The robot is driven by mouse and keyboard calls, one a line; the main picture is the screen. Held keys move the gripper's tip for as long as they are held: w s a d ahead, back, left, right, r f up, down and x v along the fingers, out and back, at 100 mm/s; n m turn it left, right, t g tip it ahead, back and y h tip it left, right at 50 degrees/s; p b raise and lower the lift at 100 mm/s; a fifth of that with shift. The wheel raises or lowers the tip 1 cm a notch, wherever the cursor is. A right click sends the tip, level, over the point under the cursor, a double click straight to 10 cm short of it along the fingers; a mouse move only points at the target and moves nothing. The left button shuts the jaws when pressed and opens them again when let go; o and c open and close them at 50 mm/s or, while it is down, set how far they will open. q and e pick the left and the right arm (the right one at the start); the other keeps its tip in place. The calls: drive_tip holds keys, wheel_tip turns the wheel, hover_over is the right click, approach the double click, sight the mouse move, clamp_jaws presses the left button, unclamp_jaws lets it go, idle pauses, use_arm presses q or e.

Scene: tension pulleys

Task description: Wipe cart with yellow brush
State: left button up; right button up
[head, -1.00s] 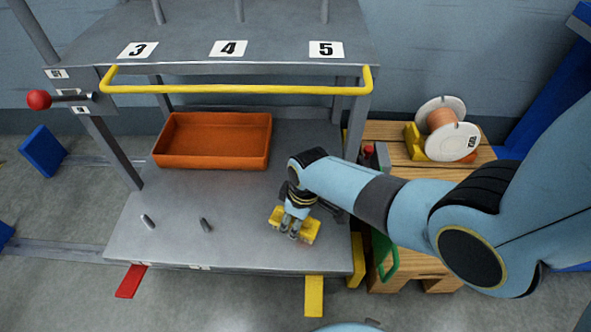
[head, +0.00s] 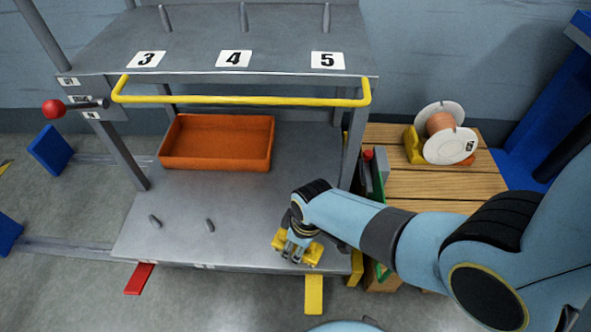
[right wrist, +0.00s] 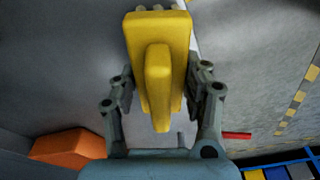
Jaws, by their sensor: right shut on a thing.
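The grey cart (head: 185,225) stands in the middle of the head view, with an upper shelf and a lower shelf. My right gripper (head: 296,250) is over the front right part of the lower shelf. It is shut on the yellow brush (head: 312,252). The right wrist view also shows the yellow brush (right wrist: 158,75) between the two fingers of the gripper (right wrist: 160,95). The brush is low over the shelf surface near its front edge; whether its underside touches is hidden. My left gripper is not in view.
An orange bin (head: 217,143) sits at the back of the lower shelf. Two short pegs (head: 154,221) stand at its front left. A yellow rail (head: 240,100) crosses above. A wooden pallet or table (head: 435,185) with a wire spool (head: 443,133) is to the right.

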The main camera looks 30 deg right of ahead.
drive_tip(key=shift+s+d, duration=0.4)
drive_tip(key=shift+d, duration=0.2)
drive_tip(key=shift+w+d, duration=0.55)
drive_tip(key=shift+w, duration=0.2)
drive_tip(key=shift+w+d, duration=0.5)
drive_tip(key=shift+w, duration=0.25)
drive_tip(key=shift+w+d+f+b, duration=0.15)
drive_tip(key=shift+w+d+b, duration=0.6)
drive_tip(key=shift+w, duration=0.25)
drive_tip(key=shift+w+d+b, duration=0.4)
drive_tip(key=shift+w+d, duration=0.3)
drive_tip(key=shift+w, duration=0.2)
drive_tip(key=shift+w+d+b, duration=0.35)
drive_tip(key=shift+w+d, duration=0.35)
drive_tip(key=shift+w, duration=0.15)
drive_tip(key=shift+r, duration=0.25)
